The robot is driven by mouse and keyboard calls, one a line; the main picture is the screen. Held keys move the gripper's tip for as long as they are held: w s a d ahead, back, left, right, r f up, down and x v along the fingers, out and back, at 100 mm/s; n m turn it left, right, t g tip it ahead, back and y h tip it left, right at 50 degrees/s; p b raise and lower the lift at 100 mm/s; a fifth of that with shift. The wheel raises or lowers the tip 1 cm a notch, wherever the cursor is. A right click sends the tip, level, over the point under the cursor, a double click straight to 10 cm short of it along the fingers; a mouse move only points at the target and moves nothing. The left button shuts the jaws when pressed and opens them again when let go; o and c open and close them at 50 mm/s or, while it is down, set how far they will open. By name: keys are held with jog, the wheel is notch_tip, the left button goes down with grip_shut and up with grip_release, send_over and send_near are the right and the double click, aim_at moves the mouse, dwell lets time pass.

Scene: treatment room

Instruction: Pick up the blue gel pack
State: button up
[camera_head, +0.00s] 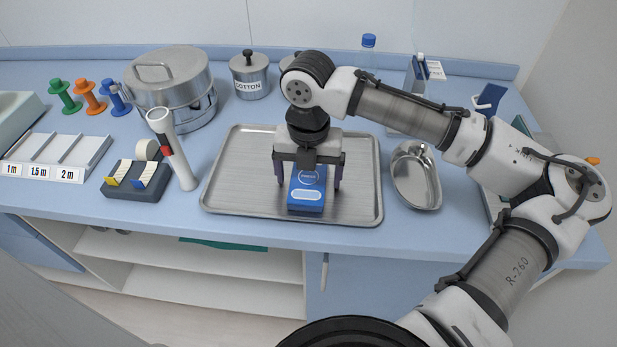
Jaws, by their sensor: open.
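The blue gel pack (307,197) is a small blue block with a round printed mark and a pale oval window on it. It lies on the metal tray (237,190) near the tray's front edge. My gripper (308,184) points down over the pack, with one dark finger on its left and one on its right. The jaws are open, and I cannot tell whether either finger touches the pack. The gripper body hides the pack's far end.
A kidney dish (416,178) stands right of the tray. A white upright handle device (172,148) stands close to the tray's left. Behind are a large steel drum (172,88) and a cotton jar (248,76). A labelled rack (55,157) is far left.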

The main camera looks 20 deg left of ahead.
jog(key=c, duration=1.2)
notch_tip(320, 180, up, 19)
jog(key=shift+c, duration=0.2)
notch_tip(320, 180, up, 6)
jog(key=p, duration=0.7)
send_over(309, 177)
jog(key=shift+s, duration=0.1)
jog(key=shift+b, duration=0.3)
